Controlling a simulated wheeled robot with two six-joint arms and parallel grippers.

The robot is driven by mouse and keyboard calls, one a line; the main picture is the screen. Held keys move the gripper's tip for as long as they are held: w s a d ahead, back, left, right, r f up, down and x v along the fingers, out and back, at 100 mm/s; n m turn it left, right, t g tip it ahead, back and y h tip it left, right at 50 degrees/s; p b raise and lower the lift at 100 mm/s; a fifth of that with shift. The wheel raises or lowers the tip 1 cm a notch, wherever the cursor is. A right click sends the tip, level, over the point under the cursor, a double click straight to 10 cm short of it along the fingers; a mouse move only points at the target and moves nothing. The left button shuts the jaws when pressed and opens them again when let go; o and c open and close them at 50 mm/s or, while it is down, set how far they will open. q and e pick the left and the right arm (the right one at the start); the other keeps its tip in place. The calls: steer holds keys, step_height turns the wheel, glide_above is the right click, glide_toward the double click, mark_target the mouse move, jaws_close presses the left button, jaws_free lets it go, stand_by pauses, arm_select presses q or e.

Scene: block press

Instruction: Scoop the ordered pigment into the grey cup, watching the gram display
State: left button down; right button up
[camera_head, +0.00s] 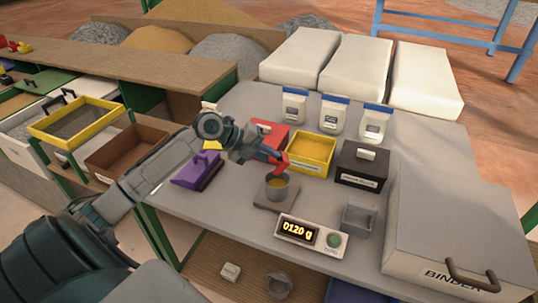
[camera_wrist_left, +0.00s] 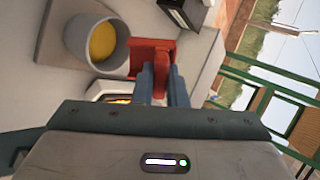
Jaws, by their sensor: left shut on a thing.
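The grey cup (camera_head: 283,192) stands upright on the brown scale plate (camera_head: 262,202) with yellow pigment in it. The wrist view also shows the cup (camera_wrist_left: 118,54) and the yellow inside. The gram display (camera_head: 298,231) reads 0120 g. My left gripper (camera_head: 258,153) is shut on the red scoop (camera_head: 281,163), which is beside and above the cup's rim. In the left wrist view, the scoop's handle (camera_wrist_left: 161,66) sits between the fingers; what the scoop holds is not clear. The yellow bin (camera_head: 318,167) is open with yellow pigment in it. My right gripper is not in view.
A black lidded box (camera_head: 360,178) stands right of the yellow bin, and a red box (camera_head: 268,128) left of it. A purple item (camera_head: 196,172) lies left. The large BINDER box (camera_head: 455,235) fills the right side.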

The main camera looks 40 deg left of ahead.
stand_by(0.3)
arm_select(q)
step_height(320, 180, up, 5)
steer(key=g+y+p, duration=0.3)
steer(key=p, duration=0.2)
steer(key=g+y+p, duration=0.2)
steer(key=p, duration=0.3)
steer(key=shift+d+f+g+y, duration=0.1)
steer(key=shift+f+g+y, duration=0.1)
steer(key=shift+g+y, duration=0.2)
steer(key=g+y+p, duration=0.1)
steer(key=p, duration=0.6)
steer(key=shift+r+y, duration=0.3)
steer(key=shift+r, duration=0.1)
steer(key=shift+g+p, duration=0.3)
steer(key=shift+p, duration=0.4)
steer(key=shift+f, duration=0.2)
